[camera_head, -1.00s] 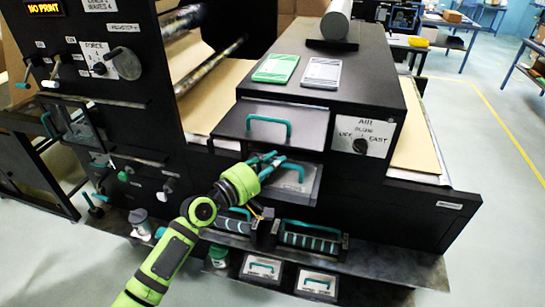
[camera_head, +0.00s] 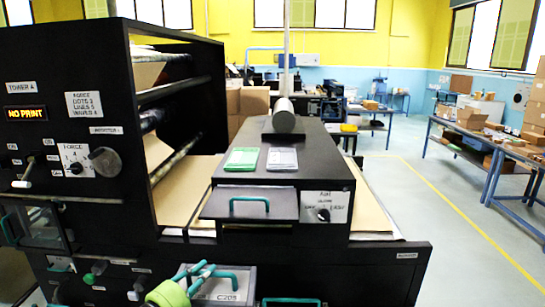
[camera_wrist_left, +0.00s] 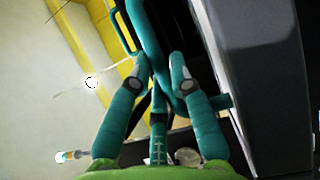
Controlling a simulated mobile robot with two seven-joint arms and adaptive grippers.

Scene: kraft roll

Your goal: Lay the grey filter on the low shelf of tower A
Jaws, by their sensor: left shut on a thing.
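In the left wrist view the fingers (camera_wrist_left: 160,72) close on the teal handle (camera_wrist_left: 155,35), with a dark and grey face to the right. Tower A (camera_head: 75,140) stands at the left with a "NO PRINT" display. Its low shelf is not clearly in view. My right gripper is not in view.
A black flap (camera_head: 249,204) with its own teal handle juts out just above the grey piece. Another teal handle (camera_head: 291,301) shows at the bottom edge.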

